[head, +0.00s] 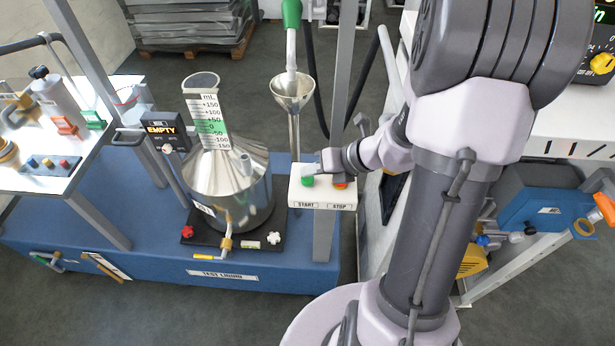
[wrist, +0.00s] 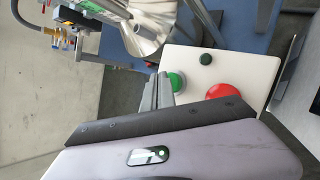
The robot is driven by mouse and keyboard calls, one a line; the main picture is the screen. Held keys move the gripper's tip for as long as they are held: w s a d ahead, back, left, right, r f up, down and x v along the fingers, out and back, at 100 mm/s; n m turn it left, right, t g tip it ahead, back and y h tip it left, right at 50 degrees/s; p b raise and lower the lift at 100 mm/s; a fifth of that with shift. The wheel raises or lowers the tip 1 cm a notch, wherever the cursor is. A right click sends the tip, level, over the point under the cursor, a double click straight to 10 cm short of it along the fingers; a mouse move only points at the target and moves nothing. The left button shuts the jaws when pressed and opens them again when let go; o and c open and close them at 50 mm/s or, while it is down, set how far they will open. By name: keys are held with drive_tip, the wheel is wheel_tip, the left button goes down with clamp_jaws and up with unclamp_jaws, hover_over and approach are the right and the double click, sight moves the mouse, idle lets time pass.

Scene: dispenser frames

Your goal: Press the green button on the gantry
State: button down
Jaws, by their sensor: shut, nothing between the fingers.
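The green button (head: 307,181) sits on the left of a white control box on the gantry post, above the label START. In the head view my gripper (head: 315,169) reaches in from the right, its fingertips just above and behind the green button. In the wrist view the green button (wrist: 177,82) shows beside my gripper's grey closed fingers (wrist: 158,88), which cover part of it. My gripper is shut and empty. I cannot tell whether the fingertips touch the button.
A red STOP button (wrist: 223,93) is close by on the same white box (head: 322,197). A steel vessel (head: 228,185) with a scaled neck stands left of the box on the blue base (head: 120,265). A funnel (head: 292,90) hangs behind the box.

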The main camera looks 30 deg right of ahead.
sight(311, 179)
drive_tip(key=shift+f+b, duration=0.35)
drive_tip(key=shift+f, duration=0.1)
drive_tip(key=shift+r, duration=0.1)
idle(0.5)
drive_tip(key=shift+r+p, duration=0.8)
drive_tip(key=shift+p, duration=0.15)
drive_tip(key=shift+r, duration=0.1)
wheel_tip(311, 179, up, 5)
drive_tip(key=p, duration=0.5)
